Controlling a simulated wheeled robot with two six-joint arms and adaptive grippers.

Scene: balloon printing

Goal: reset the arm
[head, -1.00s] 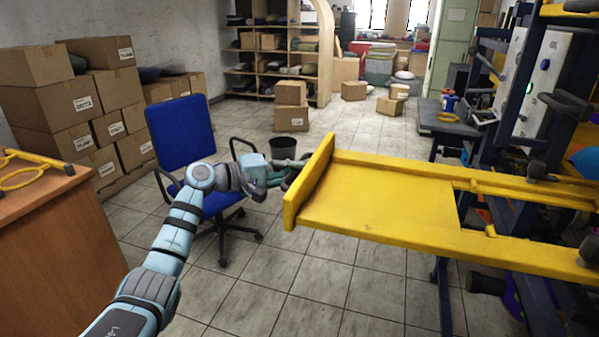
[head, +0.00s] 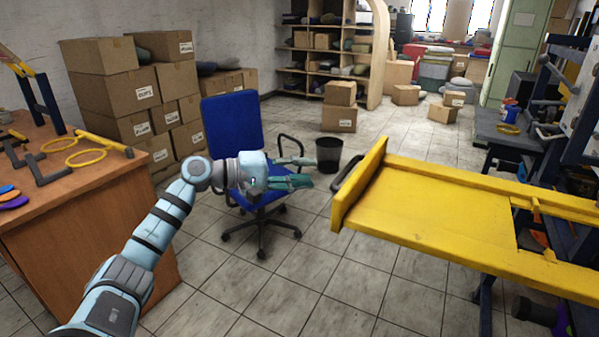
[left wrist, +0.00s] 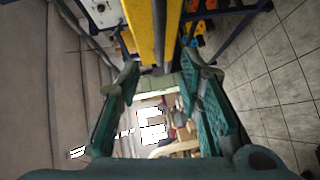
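My left arm reaches in from the left of the head view. Its gripper (head: 297,172) is open and empty, in the air in front of the blue chair (head: 232,124). It is apart from the dark handle (head: 350,172) on the end of the yellow sliding frame (head: 430,200), to the handle's left. In the left wrist view the gripper's two green fingers (left wrist: 160,95) stand wide apart with nothing between them. The yellow frame (left wrist: 143,30) shows beyond them. My right gripper is not in view.
A wooden desk (head: 90,210) with yellow-ringed tools stands at the left. Cardboard boxes (head: 105,95) are stacked along the wall. A black bin (head: 329,155) stands behind the gripper. A dark blue table (head: 490,125) is at the right. Tiled floor (head: 270,310) is open in front.

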